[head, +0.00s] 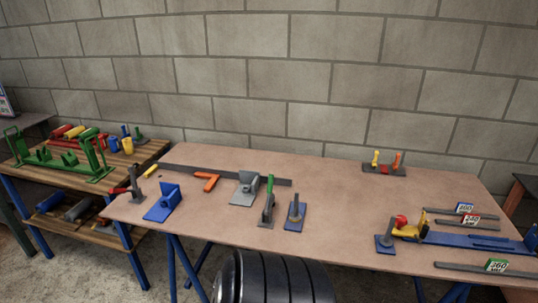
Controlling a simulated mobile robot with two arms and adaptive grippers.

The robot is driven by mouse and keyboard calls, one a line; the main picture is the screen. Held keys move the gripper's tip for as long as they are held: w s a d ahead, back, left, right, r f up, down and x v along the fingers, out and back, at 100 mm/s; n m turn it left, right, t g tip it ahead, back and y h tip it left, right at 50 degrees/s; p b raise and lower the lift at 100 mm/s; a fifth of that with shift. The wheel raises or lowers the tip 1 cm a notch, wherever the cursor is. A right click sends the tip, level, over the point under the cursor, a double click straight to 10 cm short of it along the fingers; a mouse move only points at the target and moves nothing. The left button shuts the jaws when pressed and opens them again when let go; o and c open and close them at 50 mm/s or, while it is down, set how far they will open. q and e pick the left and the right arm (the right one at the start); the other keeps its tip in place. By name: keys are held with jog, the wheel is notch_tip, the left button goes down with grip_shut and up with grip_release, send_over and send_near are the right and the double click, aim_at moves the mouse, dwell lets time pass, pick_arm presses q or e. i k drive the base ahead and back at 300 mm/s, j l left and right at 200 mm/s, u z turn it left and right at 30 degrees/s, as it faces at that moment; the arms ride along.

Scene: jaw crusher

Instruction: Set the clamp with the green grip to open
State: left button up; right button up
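The clamp with the green grip (268,202) stands near the front edge of the brown table (330,205), left of the middle. Its green grip points nearly straight up above a dark grey base. A grey angle block (247,189) is just left of it, and a blue-based piece with a grey post (295,214) is just right of it. Another clamp with a red grip (121,190) stands at the table's left end, its grip lying low to the left. Neither of my grippers is in view.
A blue angle block (163,202), an orange square (206,181) and a long dark bar (225,175) lie on the table's left. A blue plate with yellow and red parts (408,228) is at right. The table middle is clear. A workbench with green frames (68,163) stands left.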

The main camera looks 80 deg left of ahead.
aim_at(270, 194)
jog(key=u, duration=3.25)
